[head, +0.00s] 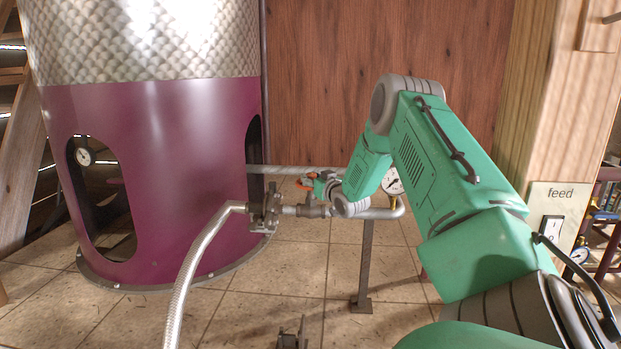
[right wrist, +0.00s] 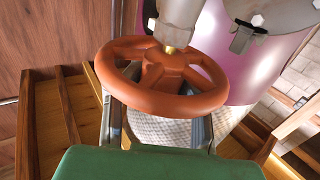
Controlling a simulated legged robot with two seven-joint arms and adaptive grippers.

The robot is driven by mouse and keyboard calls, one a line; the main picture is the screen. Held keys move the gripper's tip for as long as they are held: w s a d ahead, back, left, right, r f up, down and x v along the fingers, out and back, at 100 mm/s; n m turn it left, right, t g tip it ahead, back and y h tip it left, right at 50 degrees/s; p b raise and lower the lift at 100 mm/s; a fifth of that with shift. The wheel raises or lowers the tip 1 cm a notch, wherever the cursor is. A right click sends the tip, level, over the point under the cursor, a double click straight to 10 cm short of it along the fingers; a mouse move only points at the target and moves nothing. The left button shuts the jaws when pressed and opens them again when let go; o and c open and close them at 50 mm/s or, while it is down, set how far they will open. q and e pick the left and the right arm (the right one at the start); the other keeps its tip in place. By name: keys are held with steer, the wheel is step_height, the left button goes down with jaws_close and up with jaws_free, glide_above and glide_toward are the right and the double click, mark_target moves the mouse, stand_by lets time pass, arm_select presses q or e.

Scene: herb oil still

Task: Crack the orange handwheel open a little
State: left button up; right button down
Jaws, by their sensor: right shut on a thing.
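The orange handwheel (right wrist: 163,77) fills the middle of the right wrist view, with its hub on a brass stem under a grey valve body (right wrist: 180,22). In the head view only a small part of the handwheel (head: 304,184) shows, at the pipe beside the purple still skirt. My right gripper (head: 319,185) is at the wheel, partly hidden by its own wrist. In the right wrist view its fingers (right wrist: 158,112) reach to opposite sides of the rim, and it is shut on the wheel. My left gripper is not in view.
The purple still skirt (head: 180,170) stands at left, with a braided hose (head: 197,255) in front. A pressure gauge (head: 392,181) and a pipe on a post (head: 366,265) are close to my right wrist. A wooden post with a "feed" plate (head: 559,200) stands at right.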

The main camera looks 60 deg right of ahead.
steer(key=n+t+y, duration=0.1)
steer(key=y, duration=0.1)
steer(key=shift+d+n+y, duration=0.1)
steer(key=shift+n+y, duration=0.2)
steer(key=shift+n, duration=0.1)
steer(key=shift+n+t+y, duration=0.5)
steer(key=shift+n+y, duration=0.3)
steer(key=shift+y, duration=0.4)
steer(key=shift+n+y+b, duration=0.5)
steer(key=shift+n+y, duration=0.7)
steer(key=shift+y, duration=1)
steer(key=shift+r, duration=0.1)
steer(key=c, duration=1.1)
jaws_free()
steer(key=shift+c, duration=0.2)
steer(key=shift+s+d, duration=0.1)
